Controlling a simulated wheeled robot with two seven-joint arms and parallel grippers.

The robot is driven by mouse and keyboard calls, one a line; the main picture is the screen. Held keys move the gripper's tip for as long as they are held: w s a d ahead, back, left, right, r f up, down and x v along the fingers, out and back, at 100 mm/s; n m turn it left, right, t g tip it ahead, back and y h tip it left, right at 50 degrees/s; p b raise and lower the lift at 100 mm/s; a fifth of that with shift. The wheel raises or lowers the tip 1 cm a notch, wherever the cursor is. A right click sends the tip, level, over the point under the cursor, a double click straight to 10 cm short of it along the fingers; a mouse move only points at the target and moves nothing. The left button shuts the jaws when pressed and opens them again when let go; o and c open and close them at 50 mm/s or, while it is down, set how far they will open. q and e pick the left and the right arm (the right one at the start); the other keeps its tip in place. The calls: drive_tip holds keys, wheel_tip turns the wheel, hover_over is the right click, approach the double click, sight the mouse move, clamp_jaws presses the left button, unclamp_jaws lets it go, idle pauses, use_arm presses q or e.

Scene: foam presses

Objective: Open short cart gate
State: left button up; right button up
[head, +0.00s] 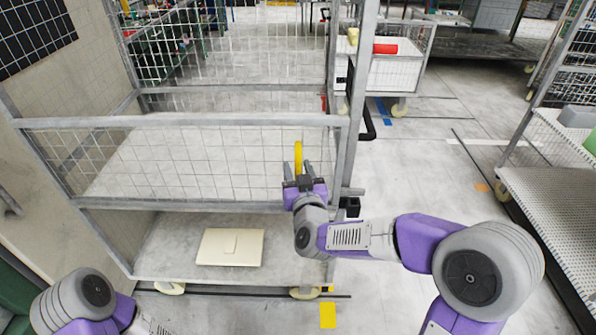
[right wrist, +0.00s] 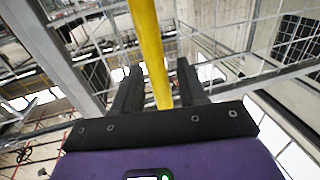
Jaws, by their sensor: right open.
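The short cart gate (head: 200,121) is a low wire-mesh panel with a grey top rail across the cart front, and it looks closed. A yellow handle (head: 298,152) stands upright near its right end. My right gripper (head: 297,169) is at the handle with its fingers open. In the right wrist view, the yellow handle (right wrist: 148,38) runs between the two spread dark fingers; I cannot tell whether either touches it. My left arm shows at the lower left, but its gripper is not in view.
The cart's grey upright post (head: 352,120) stands just right of the gripper. A cream flat box (head: 230,247) lies on the lower shelf. Another cart with a red item (head: 384,48) stands behind, and a rack (head: 560,190) stands at right. The floor between them is clear.

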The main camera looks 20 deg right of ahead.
clamp_jaws()
idle(0.4)
